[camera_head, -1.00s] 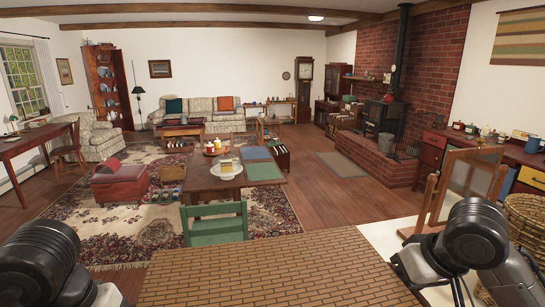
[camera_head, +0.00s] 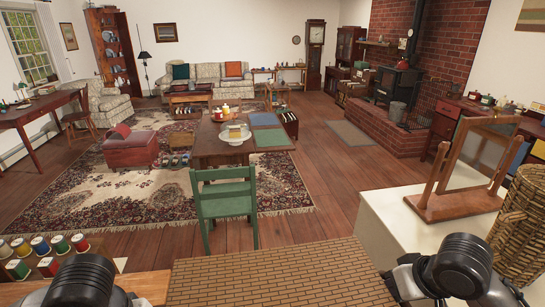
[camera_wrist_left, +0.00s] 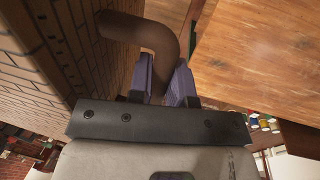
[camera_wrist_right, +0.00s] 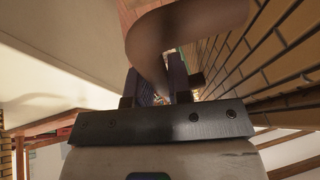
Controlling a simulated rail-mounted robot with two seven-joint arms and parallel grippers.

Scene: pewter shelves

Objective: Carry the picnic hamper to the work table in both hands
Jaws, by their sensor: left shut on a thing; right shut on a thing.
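The picnic hamper (camera_head: 275,275) has a brown brick-like weave and fills the bottom centre of the head view; its lower part is cut off. My left gripper (camera_wrist_left: 165,85) is shut on a thick brown curved handle (camera_wrist_left: 140,30) at the hamper's left side. My right gripper (camera_wrist_right: 160,85) is shut on a matching handle (camera_wrist_right: 190,30) at its right side. In the head view the fingers are hidden. A wooden tabletop (camera_head: 145,285) lies left of the hamper, and a wooden surface fills the left wrist view's upper right (camera_wrist_left: 260,55). I cannot tell which table is the work table.
A green chair (camera_head: 225,200) and a dark wooden table (camera_head: 210,145) stand ahead. A pale counter (camera_head: 390,230) with a framed mirror (camera_head: 475,160) stands close on the right, by a wicker basket (camera_head: 520,225). Wooden floor is open ahead-right.

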